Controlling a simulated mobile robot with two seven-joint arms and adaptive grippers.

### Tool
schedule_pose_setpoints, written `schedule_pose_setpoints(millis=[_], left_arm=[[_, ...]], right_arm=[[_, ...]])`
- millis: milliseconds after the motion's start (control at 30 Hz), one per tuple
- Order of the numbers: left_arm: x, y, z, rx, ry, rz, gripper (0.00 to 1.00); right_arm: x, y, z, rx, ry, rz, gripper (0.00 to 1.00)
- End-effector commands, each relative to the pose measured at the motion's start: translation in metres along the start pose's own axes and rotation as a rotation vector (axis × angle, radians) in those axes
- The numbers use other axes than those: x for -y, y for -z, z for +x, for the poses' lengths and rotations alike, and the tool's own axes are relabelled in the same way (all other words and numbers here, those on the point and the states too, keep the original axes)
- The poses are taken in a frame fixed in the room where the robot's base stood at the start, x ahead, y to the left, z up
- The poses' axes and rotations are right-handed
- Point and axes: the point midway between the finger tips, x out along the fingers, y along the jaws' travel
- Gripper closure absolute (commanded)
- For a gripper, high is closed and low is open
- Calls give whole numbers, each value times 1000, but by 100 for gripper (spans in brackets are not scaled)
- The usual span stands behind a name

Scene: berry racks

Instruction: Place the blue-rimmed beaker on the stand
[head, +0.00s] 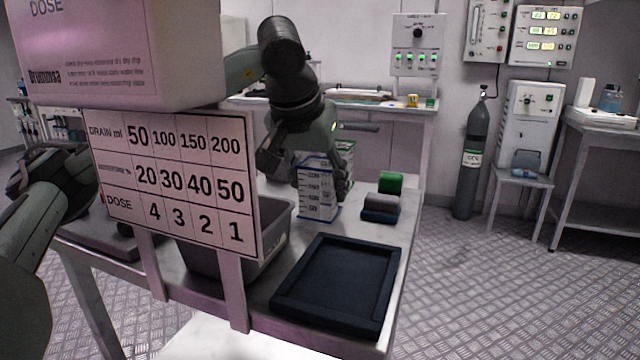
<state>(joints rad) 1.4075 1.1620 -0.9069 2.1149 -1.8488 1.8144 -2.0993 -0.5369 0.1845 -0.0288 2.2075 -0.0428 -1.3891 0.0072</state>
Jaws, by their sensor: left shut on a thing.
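A clear, square-sided beaker with a blue rim and printed scale marks (316,201) is upright at the middle of the workbench. My left gripper (303,172) is around its upper part and shut on it, one finger on each side. The gripper hides part of the beaker's top. I cannot tell whether its base touches the bench. A second beaker with green marks (346,152) is just behind it, partly hidden by the gripper. My right gripper is not in view.
A dark tray (290,303) lies at the bench's front right. A grey bin (277,232) is partly behind a dosing sign (175,170); a large pink box (120,50) hangs above the sign.

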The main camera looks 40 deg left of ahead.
Motion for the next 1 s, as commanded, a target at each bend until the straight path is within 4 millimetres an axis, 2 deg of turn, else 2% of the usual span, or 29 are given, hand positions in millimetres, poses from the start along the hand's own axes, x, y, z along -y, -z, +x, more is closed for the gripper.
schedule_pose_setpoints(millis=[200,233,400,767,867,1000], left_arm=[[0,-2,3,0,0,1,77],[0,-1,2,0,0,1,50],[0,-1,2,0,0,1,32],[0,1,-2,0,-1,1,32],[-1,1,-14,-3,-2,1,32],[-1,2,-44,-5,-3,3,32]], right_arm=[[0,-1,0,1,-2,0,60],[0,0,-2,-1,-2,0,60],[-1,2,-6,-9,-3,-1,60],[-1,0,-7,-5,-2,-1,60],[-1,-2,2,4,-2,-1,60],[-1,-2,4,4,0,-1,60]])
